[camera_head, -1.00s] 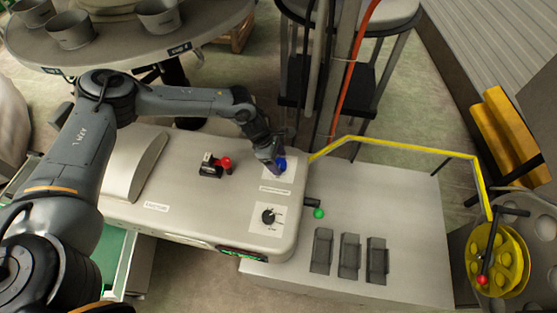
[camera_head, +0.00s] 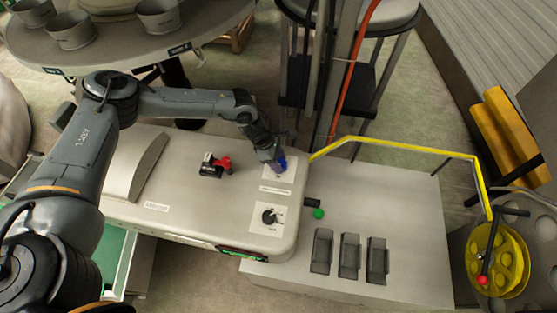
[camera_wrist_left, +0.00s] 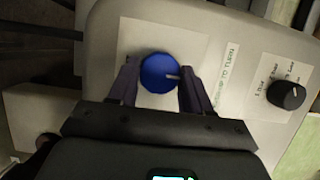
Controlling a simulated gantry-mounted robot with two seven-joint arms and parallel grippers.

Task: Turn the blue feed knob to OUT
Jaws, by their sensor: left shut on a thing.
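The blue feed knob (camera_wrist_left: 160,73) sits on a white label plate on the grey machine top. In the left wrist view it lies between my two dark fingers, and its pale pointer mark faces right. My left gripper (camera_head: 278,164) is shut on the knob, reaching down from the left at the machine's back right corner; it also shows in the left wrist view (camera_wrist_left: 160,85). In the head view the fingers hide much of the knob (camera_head: 283,162). The OUT marking cannot be made out. My right gripper is not in view.
A black dial (camera_head: 268,216) sits in front of the knob; it also shows in the left wrist view (camera_wrist_left: 286,95). A red-handled lever (camera_head: 222,163) stands to the left. A green ball handle (camera_head: 319,213) sticks out at the right.

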